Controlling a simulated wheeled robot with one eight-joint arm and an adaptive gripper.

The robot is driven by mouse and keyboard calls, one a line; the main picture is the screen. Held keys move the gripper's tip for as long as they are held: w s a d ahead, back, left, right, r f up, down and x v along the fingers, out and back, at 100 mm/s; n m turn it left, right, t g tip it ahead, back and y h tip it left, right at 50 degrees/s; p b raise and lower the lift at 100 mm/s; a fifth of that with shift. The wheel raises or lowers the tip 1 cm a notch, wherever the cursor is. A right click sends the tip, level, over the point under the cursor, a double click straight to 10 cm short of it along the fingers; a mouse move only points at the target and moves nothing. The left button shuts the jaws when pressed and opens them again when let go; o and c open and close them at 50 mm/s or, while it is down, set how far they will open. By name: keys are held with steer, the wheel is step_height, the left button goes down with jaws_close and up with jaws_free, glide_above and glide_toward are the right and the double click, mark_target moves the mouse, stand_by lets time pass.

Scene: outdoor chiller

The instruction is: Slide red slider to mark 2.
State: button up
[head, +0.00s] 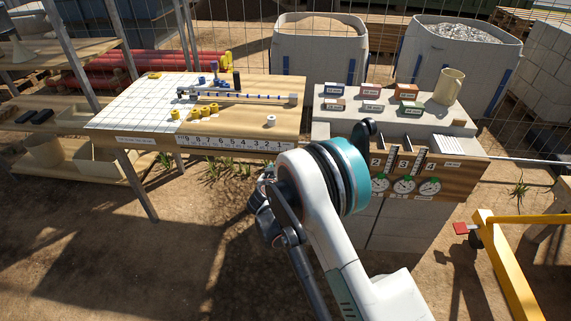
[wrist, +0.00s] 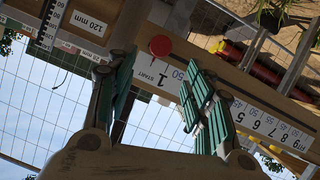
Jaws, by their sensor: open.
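In the wrist view, a round red knob (wrist: 160,45), which looks like the red slider, sits on a wooden board beside a white label reading 1 and START (wrist: 155,75). My gripper (wrist: 152,68) is open, its two green-padded fingers apart and nothing between them. The red knob shows beyond the fingertips, in the gap between them; I cannot tell how far off it is. Mark 2 is not readable in the wrist view. In the head view, my arm hides the red knob and most of my gripper.
A numbered strip (head: 225,142) runs along the front of a wooden table (head: 140,98) holding small yellow and blue parts. To the right, a panel with several dials (head: 405,185) stands under a block with small boxes and a mug (head: 449,86). A yellow frame (head: 508,262) stands lower right.

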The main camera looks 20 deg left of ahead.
steer(key=b+x, duration=0.2)
steer(key=x, duration=0.7)
steer(key=shift+w+a+f+b, duration=0.1)
steer(key=shift+w+b, duration=0.25)
steer(key=shift+b, duration=0.05)
jaws_close()
